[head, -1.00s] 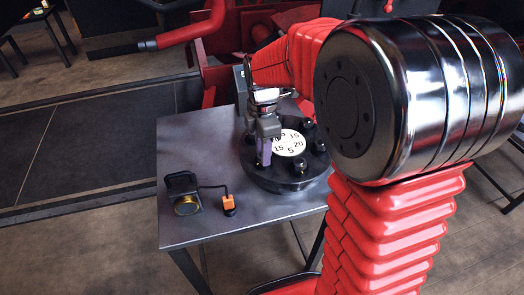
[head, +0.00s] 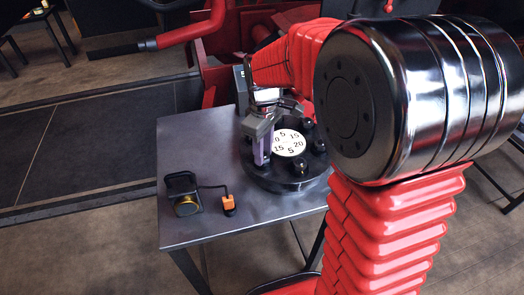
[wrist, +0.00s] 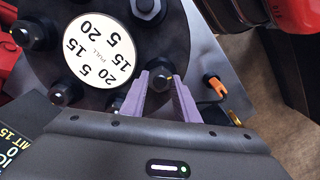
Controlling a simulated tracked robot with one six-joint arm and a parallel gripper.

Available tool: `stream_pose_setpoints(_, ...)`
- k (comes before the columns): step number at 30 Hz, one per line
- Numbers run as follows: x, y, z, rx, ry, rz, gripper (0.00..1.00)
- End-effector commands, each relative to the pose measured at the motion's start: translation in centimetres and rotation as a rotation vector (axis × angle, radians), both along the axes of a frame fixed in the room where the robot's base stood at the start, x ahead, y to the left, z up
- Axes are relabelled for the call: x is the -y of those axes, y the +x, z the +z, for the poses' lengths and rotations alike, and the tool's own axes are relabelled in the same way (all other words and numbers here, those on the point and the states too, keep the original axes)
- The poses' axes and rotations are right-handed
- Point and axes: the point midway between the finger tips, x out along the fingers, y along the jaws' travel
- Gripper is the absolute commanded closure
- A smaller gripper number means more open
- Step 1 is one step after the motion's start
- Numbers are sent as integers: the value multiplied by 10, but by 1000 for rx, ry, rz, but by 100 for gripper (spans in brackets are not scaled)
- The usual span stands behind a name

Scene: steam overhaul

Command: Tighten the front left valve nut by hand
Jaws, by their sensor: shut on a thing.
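The round black valve body (head: 285,183) stands on a metal table, with a white numbered disc (head: 289,143) on top and several dark nuts around its rim. It also shows in the wrist view with its disc (wrist: 102,47). My gripper (head: 262,155) points down at the left side of the valve in the head view. In the wrist view my gripper's purple fingers (wrist: 161,78) stand on both sides of a dark nut (wrist: 161,84) at the rim and are shut on it. The fingers partly hide this nut. Another nut (head: 300,166) sits at the front rim, clear of my gripper.
A black device with a brass ring (head: 185,205) lies at the table's front left. Its cable runs to an orange-and-black piece (head: 228,204). The metal table (head: 200,145) is bare at the back left. Red machinery (head: 225,50) stands behind the table.

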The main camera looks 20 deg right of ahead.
Motion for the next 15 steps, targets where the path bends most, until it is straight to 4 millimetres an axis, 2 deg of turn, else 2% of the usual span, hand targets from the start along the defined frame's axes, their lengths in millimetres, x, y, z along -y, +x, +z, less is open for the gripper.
stream_pose_setpoints(15, 2, 0, 1, 2, -2, -480, 94)
